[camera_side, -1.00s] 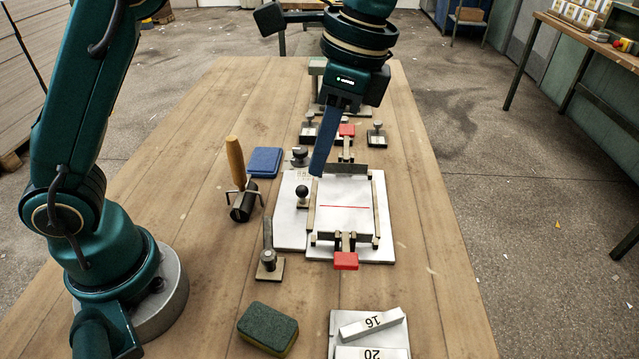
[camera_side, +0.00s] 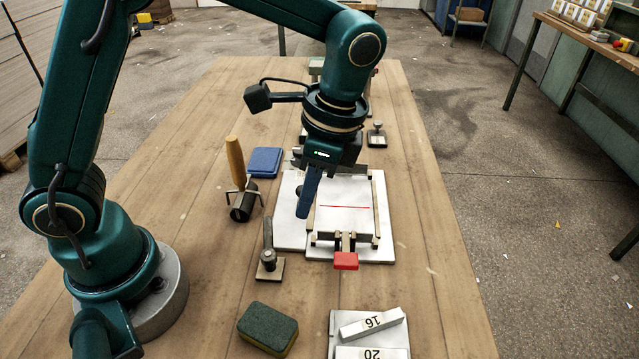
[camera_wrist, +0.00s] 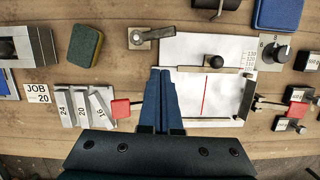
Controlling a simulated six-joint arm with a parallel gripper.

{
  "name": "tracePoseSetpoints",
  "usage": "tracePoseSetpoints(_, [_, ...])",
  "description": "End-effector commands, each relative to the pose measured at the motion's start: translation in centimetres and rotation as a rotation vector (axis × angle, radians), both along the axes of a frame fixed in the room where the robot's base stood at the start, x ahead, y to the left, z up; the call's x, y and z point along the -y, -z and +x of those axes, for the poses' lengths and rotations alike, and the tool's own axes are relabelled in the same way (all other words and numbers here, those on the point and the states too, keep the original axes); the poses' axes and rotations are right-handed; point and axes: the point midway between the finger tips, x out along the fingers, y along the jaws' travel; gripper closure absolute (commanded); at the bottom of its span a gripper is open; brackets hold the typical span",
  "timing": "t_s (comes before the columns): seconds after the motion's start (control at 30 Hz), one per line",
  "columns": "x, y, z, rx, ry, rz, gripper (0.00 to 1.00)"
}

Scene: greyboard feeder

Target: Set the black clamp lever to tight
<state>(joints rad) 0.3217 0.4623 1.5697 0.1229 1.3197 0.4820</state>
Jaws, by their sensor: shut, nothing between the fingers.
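A black ball-topped lever (camera_wrist: 213,61) stands on the white plate beside the frame in the wrist view. In the side view my gripper largely hides it. Another lever (camera_side: 268,236), with a dark grey handle on a small metal base, lies nearer the front; it also shows in the wrist view (camera_wrist: 152,36). I cannot tell which of the two is the clamp lever, or read any tight mark. My gripper (camera_side: 303,212) has its blue fingers together and empty, pointing down just above the plate's left part. The fingertips (camera_wrist: 164,72) are left of the black ball in the wrist view.
The white plate (camera_side: 292,236) carries a metal frame with a red-handled clamp (camera_side: 345,260) at its near end. A wooden-handled roller (camera_side: 238,170) and blue box (camera_side: 264,161) stand left. A green sponge (camera_side: 267,326) and numbered bars (camera_side: 370,322) lie in front.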

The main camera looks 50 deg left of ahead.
Motion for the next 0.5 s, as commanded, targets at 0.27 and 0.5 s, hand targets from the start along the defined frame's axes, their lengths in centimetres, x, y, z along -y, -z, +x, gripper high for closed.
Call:
tracePoseSetpoints(0.27, [-1.7, 2.8, -1.5, -0.002, -0.002, 0.002, 1.00])
tracePoseSetpoints(0.5, [-2.7, 3.7, -2.4, 0.000, -0.002, 0.001, 1.00])
